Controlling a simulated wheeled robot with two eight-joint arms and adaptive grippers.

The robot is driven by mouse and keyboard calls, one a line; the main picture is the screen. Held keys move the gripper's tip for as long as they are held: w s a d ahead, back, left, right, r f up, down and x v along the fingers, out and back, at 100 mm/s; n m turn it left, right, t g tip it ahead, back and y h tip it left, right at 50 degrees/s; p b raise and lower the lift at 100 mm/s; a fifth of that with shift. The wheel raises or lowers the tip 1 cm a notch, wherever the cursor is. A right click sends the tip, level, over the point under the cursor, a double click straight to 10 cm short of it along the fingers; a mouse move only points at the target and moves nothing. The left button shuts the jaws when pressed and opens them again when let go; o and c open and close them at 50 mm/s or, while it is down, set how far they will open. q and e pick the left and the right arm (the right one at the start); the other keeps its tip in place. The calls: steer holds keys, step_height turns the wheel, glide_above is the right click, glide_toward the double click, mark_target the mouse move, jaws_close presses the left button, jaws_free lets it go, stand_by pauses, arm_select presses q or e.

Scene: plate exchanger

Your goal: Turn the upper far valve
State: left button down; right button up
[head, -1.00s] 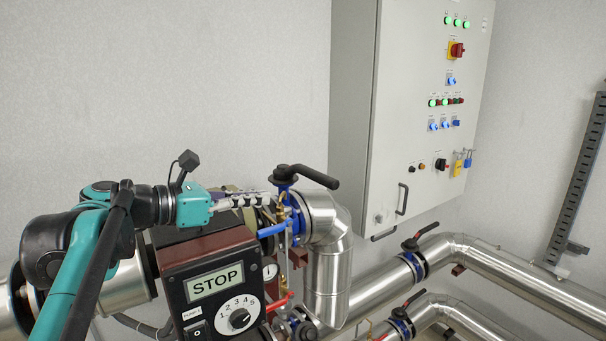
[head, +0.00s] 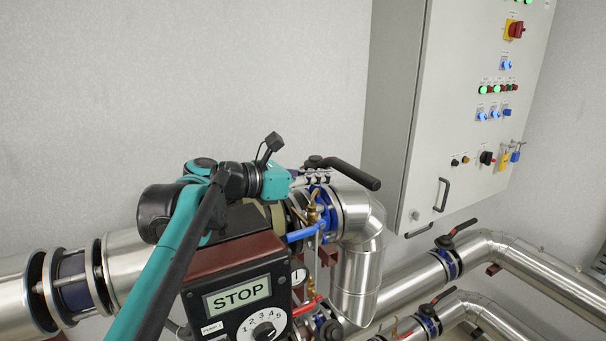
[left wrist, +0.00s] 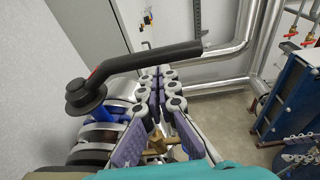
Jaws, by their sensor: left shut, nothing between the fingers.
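The upper far valve has a black lever handle (head: 352,173) on a blue body (head: 334,207), set on the silver pipe beside the control cabinet. The lever points right and slightly toward me in the head view. My left gripper (head: 326,177) is shut and empty, just in front of the valve's stem and lower than the lever. In the left wrist view the lever (left wrist: 150,60) crosses above and beyond the shut fingers (left wrist: 158,80), with its red-marked hub at left. I cannot tell whether the fingers touch the lever. My right gripper is not in view.
The STOP control box (head: 240,297) stands in front of the valve, below my left arm. The grey control cabinet (head: 460,120) hangs behind at right. A blue plate exchanger (left wrist: 290,95) shows in the left wrist view.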

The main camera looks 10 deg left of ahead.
mark_target(354, 175)
arm_select(q)
steer(key=x, duration=0.4)
steer(key=shift+s+d+r+p, duration=0.15)
steer(key=shift+d+p, duration=0.2)
steer(key=shift+w+f, duration=0.2)
steer(key=shift+w, duration=0.15)
steer(key=shift+s+d, duration=0.1)
steer(key=shift+s, duration=0.05)
steer(key=shift+d+r, duration=0.1)
